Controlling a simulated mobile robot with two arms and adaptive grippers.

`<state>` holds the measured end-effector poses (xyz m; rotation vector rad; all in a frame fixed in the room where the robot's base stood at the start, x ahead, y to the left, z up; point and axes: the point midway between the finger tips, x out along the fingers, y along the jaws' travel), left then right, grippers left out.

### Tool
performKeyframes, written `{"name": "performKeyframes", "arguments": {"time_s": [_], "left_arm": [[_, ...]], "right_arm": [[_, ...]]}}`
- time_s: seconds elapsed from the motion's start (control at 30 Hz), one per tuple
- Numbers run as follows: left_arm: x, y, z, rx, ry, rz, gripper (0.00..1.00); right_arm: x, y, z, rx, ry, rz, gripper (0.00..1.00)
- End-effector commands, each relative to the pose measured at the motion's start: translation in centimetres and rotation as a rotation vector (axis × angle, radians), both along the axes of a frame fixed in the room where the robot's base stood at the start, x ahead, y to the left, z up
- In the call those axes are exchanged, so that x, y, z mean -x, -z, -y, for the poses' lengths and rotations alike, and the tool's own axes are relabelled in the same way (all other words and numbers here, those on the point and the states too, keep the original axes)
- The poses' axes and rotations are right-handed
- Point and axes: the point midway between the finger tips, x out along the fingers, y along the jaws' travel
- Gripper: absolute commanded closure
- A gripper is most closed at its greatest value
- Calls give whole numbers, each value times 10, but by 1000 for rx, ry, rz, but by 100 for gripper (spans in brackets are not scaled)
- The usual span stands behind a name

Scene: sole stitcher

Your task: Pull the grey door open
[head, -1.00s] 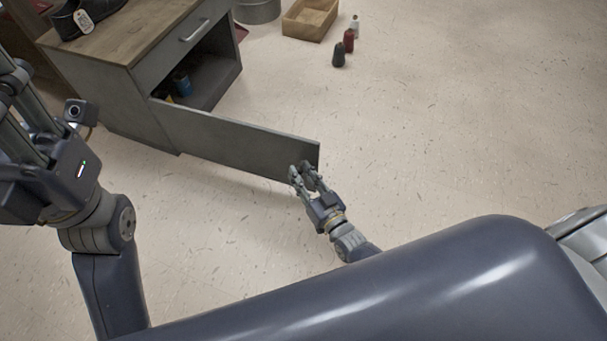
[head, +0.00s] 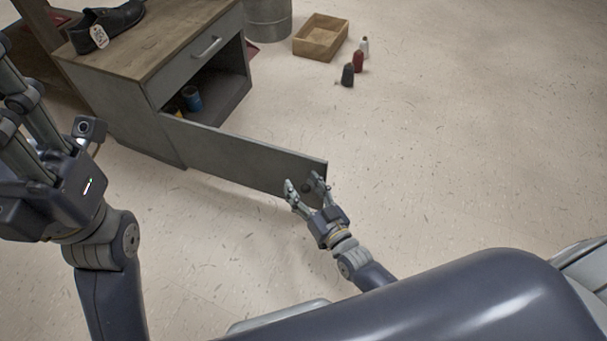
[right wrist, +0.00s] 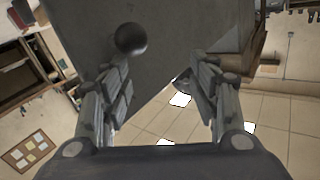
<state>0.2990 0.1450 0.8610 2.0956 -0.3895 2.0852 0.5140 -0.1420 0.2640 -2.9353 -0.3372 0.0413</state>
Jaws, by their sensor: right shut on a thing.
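The grey door (head: 240,160) of the cabinet stands swung out, hinged at its left end, with the dark cabinet interior exposed. It fills much of the upper right wrist view (right wrist: 190,25). A dark round knob (right wrist: 131,39) sits on its face near the free end. My right gripper (head: 304,182) is at this knob, in front of the door. Its fingers stand on either side of the knob with a visible gap, and their contact is hard to make out. My left gripper is at the left edge, above the floor, and its fingertips are not clearly shown.
The cabinet (head: 120,105) has a drawer above the opening and a black shoe (head: 108,27) on top. A blue can (head: 191,98) is inside. A wooden box (head: 320,38) and several small bottles (head: 348,74) stand on the floor, which is clear to the right.

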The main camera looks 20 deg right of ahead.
Motion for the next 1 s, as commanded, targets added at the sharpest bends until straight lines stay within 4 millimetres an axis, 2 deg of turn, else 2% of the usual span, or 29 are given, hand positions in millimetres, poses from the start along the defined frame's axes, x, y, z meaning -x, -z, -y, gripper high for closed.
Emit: {"name": "performKeyframes", "arguments": {"time_s": [0.03, 0.33, 0.5, 1.0], "left_arm": [[0, -1, 0, 0, 0, 0, 60], [0, -1, 0, -1, 0, -1, 60], [0, -1, 0, -1, 0, -1, 60], [0, -1, 0, -1, 0, -1, 60]], "right_arm": [[-5, -21, -4, -11, -2, 26, 54], [-4, -54, -1, -9, 2, 16, 54], [-4, -60, -1, -8, 3, 13, 54], [-4, -59, 0, -8, 2, 10, 54]]}}
